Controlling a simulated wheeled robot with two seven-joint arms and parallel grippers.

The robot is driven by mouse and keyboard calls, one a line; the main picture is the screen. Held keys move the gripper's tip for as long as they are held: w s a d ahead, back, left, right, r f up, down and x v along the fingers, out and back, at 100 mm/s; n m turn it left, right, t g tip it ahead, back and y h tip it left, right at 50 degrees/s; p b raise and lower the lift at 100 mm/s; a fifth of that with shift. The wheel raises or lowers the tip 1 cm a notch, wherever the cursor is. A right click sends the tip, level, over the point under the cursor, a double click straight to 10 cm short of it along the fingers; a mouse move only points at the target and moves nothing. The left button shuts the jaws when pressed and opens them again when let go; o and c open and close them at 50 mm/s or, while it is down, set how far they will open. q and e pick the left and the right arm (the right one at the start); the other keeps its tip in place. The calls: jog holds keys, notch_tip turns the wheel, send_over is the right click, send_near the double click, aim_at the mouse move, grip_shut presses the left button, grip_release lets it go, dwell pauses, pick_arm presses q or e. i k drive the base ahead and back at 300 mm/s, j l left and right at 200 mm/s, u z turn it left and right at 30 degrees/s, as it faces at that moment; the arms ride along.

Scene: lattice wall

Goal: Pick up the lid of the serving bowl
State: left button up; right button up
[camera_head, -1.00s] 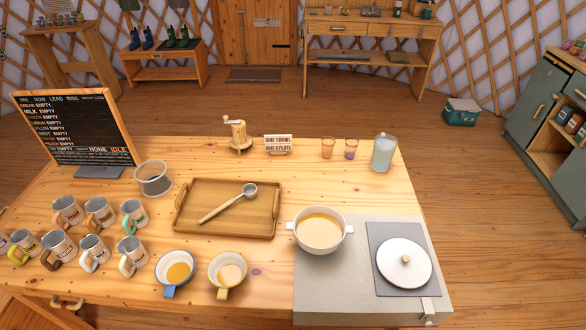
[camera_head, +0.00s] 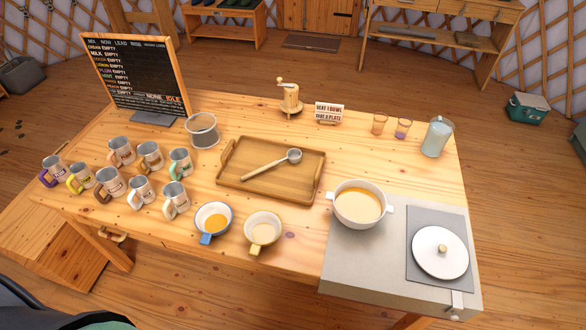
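The serving bowl (camera_head: 359,205) is white with two side handles and holds an orange-tan liquid. It stands uncovered on the grey slab at the right end of the table. The lid (camera_head: 440,253) is a round white disc with a small wooden knob (camera_head: 442,248) on top. It lies flat on a grey mat (camera_head: 437,219) to the right of the bowl, apart from it. Neither of my grippers shows in the head view.
A wooden tray (camera_head: 229,184) with a ladle (camera_head: 268,166) lies left of the bowl. Two filled cups, blue-handled (camera_head: 212,220) and yellow-handled (camera_head: 262,232), stand at the front edge. Several mugs stand at left. A glass jar (camera_head: 437,137) stands behind the mat.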

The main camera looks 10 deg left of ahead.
aim_at(441, 254)
jog(key=z, duration=1.05)
